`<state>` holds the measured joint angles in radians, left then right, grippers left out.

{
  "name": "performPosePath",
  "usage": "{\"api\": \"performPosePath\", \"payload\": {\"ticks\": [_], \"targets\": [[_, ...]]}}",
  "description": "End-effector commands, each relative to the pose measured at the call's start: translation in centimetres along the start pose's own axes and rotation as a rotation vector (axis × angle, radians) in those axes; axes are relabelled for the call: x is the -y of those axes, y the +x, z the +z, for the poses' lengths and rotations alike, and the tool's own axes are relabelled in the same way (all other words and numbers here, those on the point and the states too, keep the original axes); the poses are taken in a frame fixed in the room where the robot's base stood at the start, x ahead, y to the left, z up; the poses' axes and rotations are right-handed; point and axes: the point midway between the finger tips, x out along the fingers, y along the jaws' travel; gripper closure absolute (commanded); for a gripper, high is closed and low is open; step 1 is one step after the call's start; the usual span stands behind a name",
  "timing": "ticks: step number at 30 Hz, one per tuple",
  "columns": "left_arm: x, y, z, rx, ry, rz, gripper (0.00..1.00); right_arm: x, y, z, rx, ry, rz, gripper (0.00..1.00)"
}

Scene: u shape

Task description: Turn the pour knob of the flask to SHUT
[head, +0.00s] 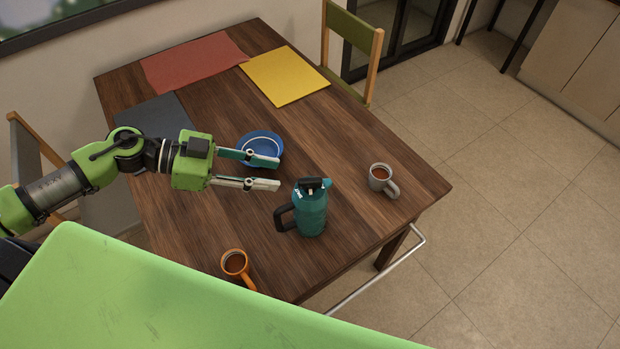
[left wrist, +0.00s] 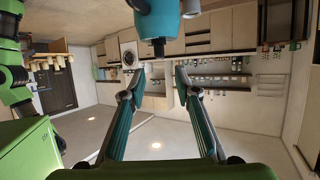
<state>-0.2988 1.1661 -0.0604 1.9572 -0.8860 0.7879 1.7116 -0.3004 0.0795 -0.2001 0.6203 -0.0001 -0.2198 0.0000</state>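A teal flask (head: 311,212) stands upright on the wooden table (head: 330,150), with a black handle on its left side. Its dark top (head: 313,184) carries the knob area, too small to read its setting. My left gripper (head: 271,173) is open and empty, pointing right, to the upper left of the flask and apart from it. In the left wrist view the open fingers (left wrist: 158,75) show, with part of the teal flask (left wrist: 167,18) at the top edge, beyond the fingertips. My right gripper is not in view.
A grey mug (head: 381,178) stands right of the flask, an orange mug (head: 236,264) at lower left. A blue bowl (head: 270,157) sits just beyond my left gripper. Red (head: 190,62), yellow (head: 285,76) and dark (head: 150,112) mats lie towards the far side.

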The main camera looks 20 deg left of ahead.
Motion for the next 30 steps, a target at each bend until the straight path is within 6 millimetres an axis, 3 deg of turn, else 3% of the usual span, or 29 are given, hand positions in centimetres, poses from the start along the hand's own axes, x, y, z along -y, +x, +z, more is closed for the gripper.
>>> {"api": "performPosePath", "payload": {"ticks": [15,21,30], "targets": [[0.1,8.3,-0.4,-0.005,0.001,-0.001,0.71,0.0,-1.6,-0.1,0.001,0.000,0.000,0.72],[0.0,9.7,-0.2,-0.002,0.002,0.000,0.71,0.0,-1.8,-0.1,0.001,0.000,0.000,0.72],[0.0,9.9,-0.1,-0.001,0.002,0.001,0.73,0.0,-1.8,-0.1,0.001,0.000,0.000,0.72]]}}
